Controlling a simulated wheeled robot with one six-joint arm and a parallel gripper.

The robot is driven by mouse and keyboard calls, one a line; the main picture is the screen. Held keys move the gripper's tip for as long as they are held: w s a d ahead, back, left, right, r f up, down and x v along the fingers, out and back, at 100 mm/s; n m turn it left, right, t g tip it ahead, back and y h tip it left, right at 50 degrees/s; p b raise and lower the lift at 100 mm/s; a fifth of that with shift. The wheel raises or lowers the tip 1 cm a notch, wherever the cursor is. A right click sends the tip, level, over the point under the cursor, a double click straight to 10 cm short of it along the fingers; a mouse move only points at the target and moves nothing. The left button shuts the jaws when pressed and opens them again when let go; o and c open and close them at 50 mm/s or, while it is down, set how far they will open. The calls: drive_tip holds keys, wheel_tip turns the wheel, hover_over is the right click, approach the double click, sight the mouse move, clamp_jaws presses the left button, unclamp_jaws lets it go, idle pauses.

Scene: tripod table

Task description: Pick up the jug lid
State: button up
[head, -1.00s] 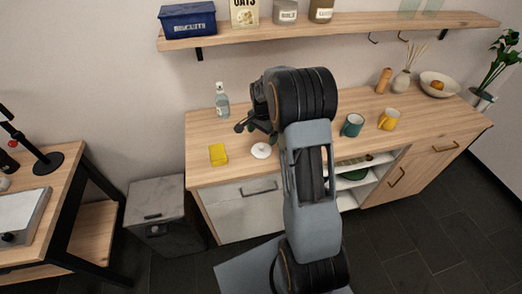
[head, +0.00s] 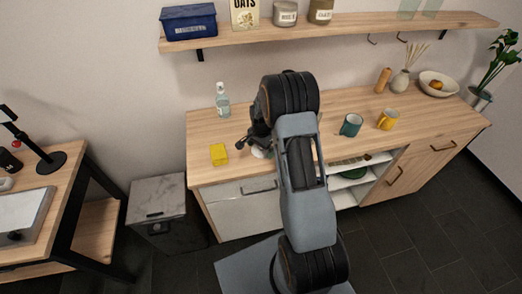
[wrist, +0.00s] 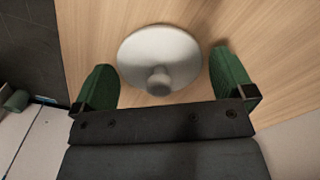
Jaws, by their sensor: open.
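The jug lid is a round white disc with a small knob on top. In the wrist view the jug lid (wrist: 160,55) lies on the wooden counter, knob facing the camera. My gripper (wrist: 165,85) is open, with one green finger on each side of the lid and nothing held. Whether the fingers are level with the lid or above it I cannot tell. In the head view only part of the jug lid (head: 258,153) shows, just below my gripper (head: 246,140); my arm hides the rest.
On the counter (head: 205,175) a yellow block (head: 219,154) lies left of the lid and a clear bottle (head: 222,103) stands behind. A teal mug (head: 350,125) and a yellow mug (head: 387,119) stand to the right. A shelf (head: 350,21) runs above. The counter's front edge is near the lid.

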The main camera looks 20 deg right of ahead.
drive_tip(key=c, duration=0.7)
drive_tip(key=shift+o, duration=0.2)
drive_tip(key=shift+r, duration=0.15)
